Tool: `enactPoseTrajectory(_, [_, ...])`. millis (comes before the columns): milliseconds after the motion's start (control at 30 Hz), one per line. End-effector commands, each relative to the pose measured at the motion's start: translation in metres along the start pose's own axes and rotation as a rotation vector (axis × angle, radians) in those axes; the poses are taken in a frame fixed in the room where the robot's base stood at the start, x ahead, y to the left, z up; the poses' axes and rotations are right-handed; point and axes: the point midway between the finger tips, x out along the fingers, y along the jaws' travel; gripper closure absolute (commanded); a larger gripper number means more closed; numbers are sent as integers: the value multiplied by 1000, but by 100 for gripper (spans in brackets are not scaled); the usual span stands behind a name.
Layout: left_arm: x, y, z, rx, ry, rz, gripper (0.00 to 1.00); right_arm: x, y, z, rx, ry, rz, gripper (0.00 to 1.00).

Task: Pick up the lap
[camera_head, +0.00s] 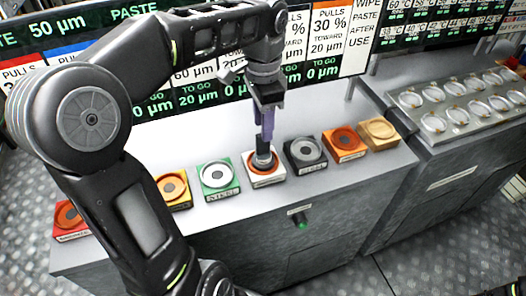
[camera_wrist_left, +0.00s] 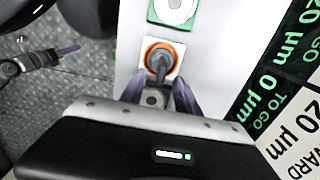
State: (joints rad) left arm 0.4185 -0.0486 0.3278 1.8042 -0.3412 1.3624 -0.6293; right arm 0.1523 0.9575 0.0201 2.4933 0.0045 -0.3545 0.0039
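The lap (camera_wrist_left: 160,64), a grey tool with an upright handle, appears to stand on the orange disc of a white-sided pot (camera_head: 267,180) on the bench. In the head view its lower end (camera_head: 263,160) shows over the disc. My left gripper (camera_head: 264,132) points down just above it. In the left wrist view the purple fingers of my left gripper (camera_wrist_left: 159,84) are apart, one on either side of the lap's handle; contact is not clear. A dark arm with a purple finger (camera_wrist_left: 67,49), likely my right gripper, shows small at the left wrist view's left edge.
A green nickel pot (camera_head: 217,178) stands close on the left, a dark grey pot (camera_head: 305,155) close on the right. Several other pots line the bench (camera_head: 235,215). Sign panels (camera_head: 329,35) rise behind. A metal tray (camera_head: 465,105) of round dishes stands right.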

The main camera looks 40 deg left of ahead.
Motion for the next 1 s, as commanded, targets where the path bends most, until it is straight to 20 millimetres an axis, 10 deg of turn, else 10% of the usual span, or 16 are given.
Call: enactPoseTrajectory(1000, [70,-3,-1,0,1,1,62,-11,-3,2,3,-4,4,64])
